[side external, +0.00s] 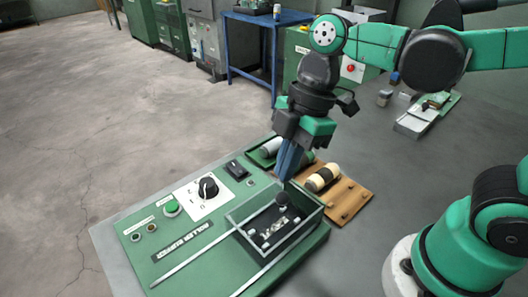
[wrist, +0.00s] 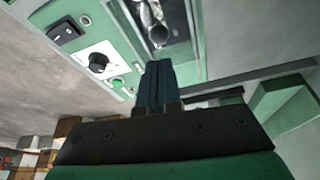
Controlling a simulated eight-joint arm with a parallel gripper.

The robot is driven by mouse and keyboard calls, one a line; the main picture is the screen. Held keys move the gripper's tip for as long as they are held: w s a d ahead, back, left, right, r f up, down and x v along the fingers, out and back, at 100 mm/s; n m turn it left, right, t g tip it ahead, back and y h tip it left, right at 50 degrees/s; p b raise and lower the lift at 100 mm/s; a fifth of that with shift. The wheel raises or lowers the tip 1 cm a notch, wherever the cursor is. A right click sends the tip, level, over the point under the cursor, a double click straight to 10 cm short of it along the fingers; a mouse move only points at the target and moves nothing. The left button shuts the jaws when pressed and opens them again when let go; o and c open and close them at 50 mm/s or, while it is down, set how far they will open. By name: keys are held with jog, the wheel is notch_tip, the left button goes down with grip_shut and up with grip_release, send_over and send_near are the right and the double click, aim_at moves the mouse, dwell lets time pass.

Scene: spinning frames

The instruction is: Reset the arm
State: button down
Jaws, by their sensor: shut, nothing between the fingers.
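My gripper (side external: 287,174) points down with its blue fingers together and nothing between them. In the side external view its tips are over or just behind the back edge of the open tray on the green control panel (side external: 148,249); I cannot tell the exact height. In the wrist view the shut fingers (wrist: 160,65) reach toward the dark tray. The panel carries a black dial (side external: 208,187), a green button (side external: 171,208) and a black rocker switch (side external: 237,170).
A brown wooden board (side external: 345,195) with a cream and dark roller (side external: 322,178) lies right behind the panel. A metal-and-green tool (side external: 418,121) lies farther back on the grey table. A blue stand (side external: 262,48) and green cabinets stand beyond the bare floor.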

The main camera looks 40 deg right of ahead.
jog(key=w+d+m+t+h, duration=0.2)
jog(key=d+m+t, duration=0.4)
jog(key=m, duration=1)
jog(key=shift+w+d+f+h, duration=0.15)
jog(key=shift+w+d+h, duration=0.4)
jog(key=shift+d, duration=1.2)
jog(key=shift+s, duration=0.2)
